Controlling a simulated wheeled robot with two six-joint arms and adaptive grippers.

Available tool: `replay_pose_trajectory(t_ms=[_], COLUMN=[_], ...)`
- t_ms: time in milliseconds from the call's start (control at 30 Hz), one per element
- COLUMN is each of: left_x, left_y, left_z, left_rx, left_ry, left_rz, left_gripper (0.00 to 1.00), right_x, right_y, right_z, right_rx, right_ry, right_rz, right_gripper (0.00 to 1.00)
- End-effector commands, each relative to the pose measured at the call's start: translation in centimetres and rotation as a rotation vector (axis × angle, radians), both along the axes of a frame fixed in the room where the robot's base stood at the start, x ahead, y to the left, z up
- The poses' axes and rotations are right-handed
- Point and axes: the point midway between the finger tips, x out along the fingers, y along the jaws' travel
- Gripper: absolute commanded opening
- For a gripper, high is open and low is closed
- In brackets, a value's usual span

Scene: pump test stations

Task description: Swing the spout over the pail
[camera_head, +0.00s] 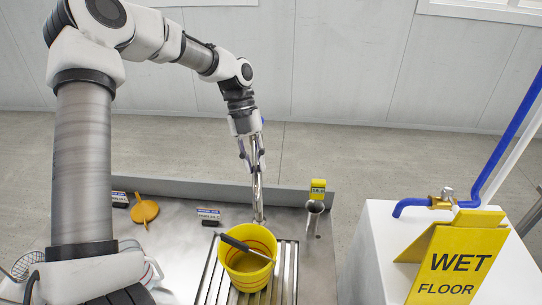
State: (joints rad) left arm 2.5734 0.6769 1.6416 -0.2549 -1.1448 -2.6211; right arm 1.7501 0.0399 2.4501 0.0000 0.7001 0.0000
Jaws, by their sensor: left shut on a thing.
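A yellow pail (238,279) with red bands stands on the slatted metal grate in the bench top. A dark bar with a pale end lies across its mouth. A slim chrome pipe, which looks like the spout (258,195), rises from the bench just behind the pail. My left gripper (252,158) reaches down from above and is shut on the upper part of this pipe. The fingers hide part of the pipe, so I cannot tell exactly where its outlet points. My right gripper is not in view.
An orange round paddle-shaped thing (145,211) and small dark labelled blocks (209,215) lie on the bench (185,235). A metal tube (314,212) with a yellow top stands right of the pail. Further right are a yellow wet-floor sign (455,265) and a blue pipe (505,140).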

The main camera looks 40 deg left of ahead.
Motion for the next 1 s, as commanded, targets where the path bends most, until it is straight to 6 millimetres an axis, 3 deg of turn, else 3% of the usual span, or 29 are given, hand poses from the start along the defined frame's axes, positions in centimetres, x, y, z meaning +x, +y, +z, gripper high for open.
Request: replay_pose_trajectory(t_ms=[300, 833, 867, 900, 933, 1000], left_x=[-1.2, -1.3, -1.3, -1.3, -1.3, -1.3], left_y=[1.4, 1.7, 1.7, 1.7, 1.7, 1.7], left_z=[-0.2, -0.3, -0.3, -0.3, -0.3, -0.2], left_rx=[-0.002, -0.001, -0.001, -0.001, -0.001, -0.001], left_ry=[0.005, 0.004, 0.004, 0.004, 0.004, 0.003], left_rz=[-0.14, -0.168, -0.167, -0.167, -0.167, -0.166], left_gripper=[0.0, 0.0, 0.25, 0.39, 0.46, 0.46], right_x=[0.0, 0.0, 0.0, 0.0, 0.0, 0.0], right_y=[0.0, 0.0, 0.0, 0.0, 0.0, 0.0], right_z=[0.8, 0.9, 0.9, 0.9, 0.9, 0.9], right_rx=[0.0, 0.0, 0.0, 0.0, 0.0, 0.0], right_ry=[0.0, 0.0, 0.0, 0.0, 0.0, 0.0], right_rz=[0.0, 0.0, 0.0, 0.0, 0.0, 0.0], right_gripper=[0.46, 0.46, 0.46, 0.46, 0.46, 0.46])
